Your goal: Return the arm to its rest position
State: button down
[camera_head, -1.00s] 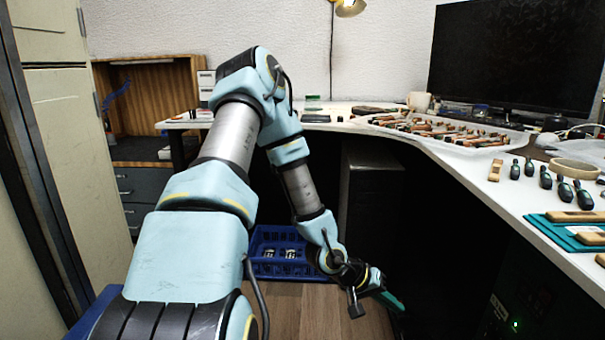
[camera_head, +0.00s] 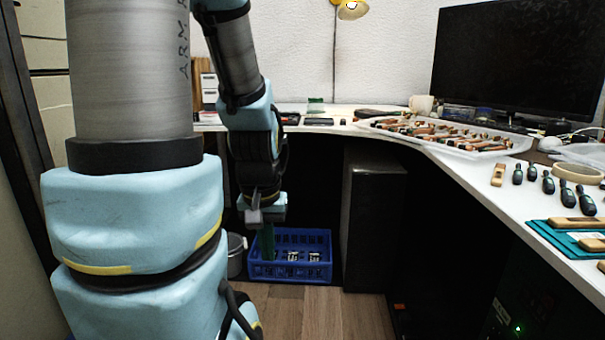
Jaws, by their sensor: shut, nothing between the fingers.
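My arm, light blue with grey metal links, fills the left of the head view and bends over at the top, with its last links hanging down. My gripper (camera_head: 267,243) points downward in front of the left side of a blue crate (camera_head: 290,276) on the floor. The picture does not show clearly how far the fingertips are from the crate.
The curved white desk (camera_head: 460,165) runs along the back and right. It bears a tray of piano parts (camera_head: 440,137), a monitor (camera_head: 520,62) and dark-handled tools (camera_head: 567,194). A black cabinet (camera_head: 372,222) stands under it. A grey bin (camera_head: 236,254) stands left of the crate. Wooden floor is bare in front.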

notch_tip(320, 180, up, 32)
jog(key=p, duration=3.1)
jog(key=shift+w+r, duration=0.15)
jog(key=shift+r, duration=0.05)
jog(key=shift+d, duration=0.1)
